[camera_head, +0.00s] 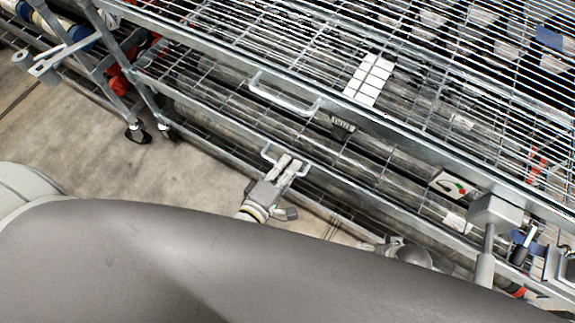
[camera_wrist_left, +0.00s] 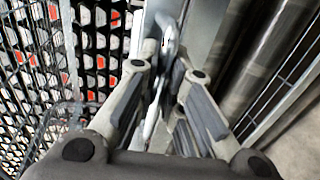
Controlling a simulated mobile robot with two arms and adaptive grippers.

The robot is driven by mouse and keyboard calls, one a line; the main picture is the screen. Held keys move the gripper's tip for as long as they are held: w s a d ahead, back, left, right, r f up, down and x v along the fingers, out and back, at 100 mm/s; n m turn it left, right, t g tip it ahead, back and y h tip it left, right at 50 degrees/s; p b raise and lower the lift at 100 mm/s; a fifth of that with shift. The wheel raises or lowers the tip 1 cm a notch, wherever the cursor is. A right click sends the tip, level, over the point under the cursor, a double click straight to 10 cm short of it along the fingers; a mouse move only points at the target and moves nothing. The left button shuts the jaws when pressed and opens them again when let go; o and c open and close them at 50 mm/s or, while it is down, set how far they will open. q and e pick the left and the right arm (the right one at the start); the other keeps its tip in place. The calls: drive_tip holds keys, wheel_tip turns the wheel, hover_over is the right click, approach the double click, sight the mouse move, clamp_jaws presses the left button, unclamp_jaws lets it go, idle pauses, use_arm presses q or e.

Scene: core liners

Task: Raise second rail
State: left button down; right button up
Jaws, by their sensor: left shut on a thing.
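The rack (camera_head: 235,60) has metal rails along its front. An upper handle (camera_head: 290,104) sticks out from the upper rail. Below it, a lower rail (camera_head: 220,123) carries a smaller looped handle (camera_head: 266,150). My left gripper (camera_head: 287,164) is shut on this lower handle from the front. In the left wrist view, the fingers of my left gripper (camera_wrist_left: 168,75) close around a shiny metal bar (camera_wrist_left: 169,35) in front of a flat grey rail (camera_wrist_left: 205,30). The fingers partly hide the handle. A pale rounded part (camera_head: 408,254) at lower right may be my right gripper, mostly hidden.
Wire mesh shelves hold long grey cylinders (camera_head: 215,85) and a white label block (camera_head: 368,80). A grey bracket (camera_head: 495,212) stands at right. Casters (camera_head: 137,133) and bare concrete floor (camera_head: 70,130) lie at left. My large grey body covers the lower part.

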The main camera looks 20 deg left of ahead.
use_arm(q)
drive_tip(key=c, duration=1.5)
unclamp_jaws()
drive_tip(key=shift+r, duration=0.4)
drive_tip(key=shift+f, duration=0.1)
drive_tip(key=v, duration=1.2)
drive_tip(key=shift+f, duration=0.1)
